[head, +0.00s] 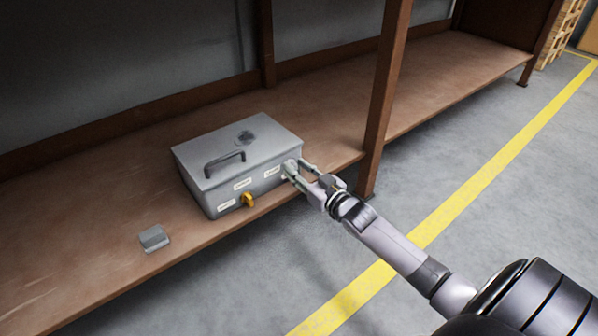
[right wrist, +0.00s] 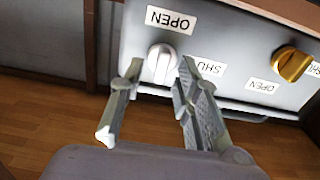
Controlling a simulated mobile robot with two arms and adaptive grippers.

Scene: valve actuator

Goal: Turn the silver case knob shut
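The grey metal case (head: 236,150) stands on the brown shelf with its handle on top. Its silver knob (right wrist: 161,58) is on the front face, between an OPEN label (right wrist: 171,19) and a partly covered SHUT label (right wrist: 206,66), which appear upside down in the right wrist view. My right gripper (right wrist: 158,76) is at the knob, with one finger on each side of it. The fingers are spread, and a gap shows beside the knob; contact is unclear. In the head view the right gripper (head: 296,170) largely covers the silver knob. My left gripper is not in view.
A gold knob (head: 247,200) is on the same face, with its own labels; it also shows in the right wrist view (right wrist: 292,63). A small grey block (head: 154,238) lies on the shelf (head: 90,250). A brown post (head: 385,100) stands right of the case.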

